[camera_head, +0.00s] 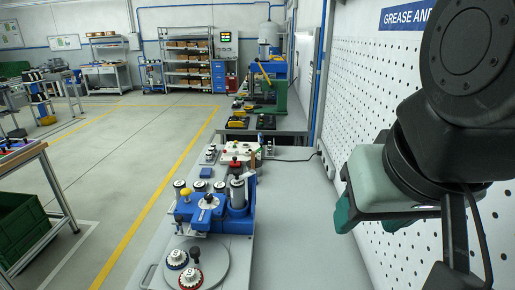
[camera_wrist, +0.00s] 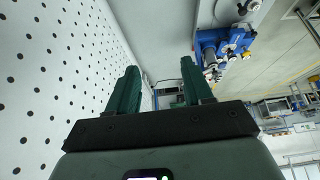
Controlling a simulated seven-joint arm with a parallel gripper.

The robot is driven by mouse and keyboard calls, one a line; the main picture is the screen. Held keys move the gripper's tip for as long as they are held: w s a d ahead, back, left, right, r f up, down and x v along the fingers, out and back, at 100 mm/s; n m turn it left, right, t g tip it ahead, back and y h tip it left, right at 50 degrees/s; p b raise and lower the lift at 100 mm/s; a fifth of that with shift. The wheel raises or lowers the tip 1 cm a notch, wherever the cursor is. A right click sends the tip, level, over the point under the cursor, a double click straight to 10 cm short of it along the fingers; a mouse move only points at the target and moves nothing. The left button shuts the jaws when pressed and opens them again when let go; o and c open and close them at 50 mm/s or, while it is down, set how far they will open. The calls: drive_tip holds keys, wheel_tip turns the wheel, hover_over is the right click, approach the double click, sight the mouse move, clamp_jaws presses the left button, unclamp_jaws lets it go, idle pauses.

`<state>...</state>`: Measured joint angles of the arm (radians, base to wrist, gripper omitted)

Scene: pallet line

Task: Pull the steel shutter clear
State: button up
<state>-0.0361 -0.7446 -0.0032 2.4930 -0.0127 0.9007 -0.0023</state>
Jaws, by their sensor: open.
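I cannot pick out a steel shutter for certain in either view. A blue fixture (camera_head: 212,212) with grey cylinders and a yellow knob stands on the grey bench at the centre of the head view. It also shows at upper right in the wrist view (camera_wrist: 225,42). My gripper (camera_head: 370,222) hangs at the right of the head view, beside the pegboard and well apart from the fixture. In the wrist view its two green fingers (camera_wrist: 159,72) are spread with nothing between them.
The white pegboard wall (camera_head: 362,95) runs close along my gripper's right. A round grey plate (camera_head: 207,270) with labelled knobs lies at the bench's near end. Small control boxes (camera_head: 237,160) stand farther back. The bench right of the fixture (camera_head: 300,230) is bare.

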drive_tip(key=w+a+n, duration=0.2)
drive_tip(key=w+a, duration=0.1)
drive_tip(key=w, duration=0.3)
drive_tip(key=n+g+y, duration=0.2)
drive_tip(key=n+y, duration=0.1)
drive_tip(key=n, duration=0.4)
hover_over(179, 217)
drive_tip(key=s+d, duration=0.3)
drive_tip(key=d, duration=0.1)
wheel_tip(179, 217, down, 19)
drive_tip(key=x, duration=0.6)
drive_tip(key=s+x, duration=0.1)
drive_tip(key=x, duration=0.3)
drive_tip(key=shift+a+f, duration=0.1)
drive_tip(key=shift+a, duration=0.25)
drive_tip(key=shift+w+a+f, duration=0.15)
drive_tip(key=shift+w+f, duration=0.05)
drive_tip(key=shift+f, duration=0.3)
clamp_jaws()
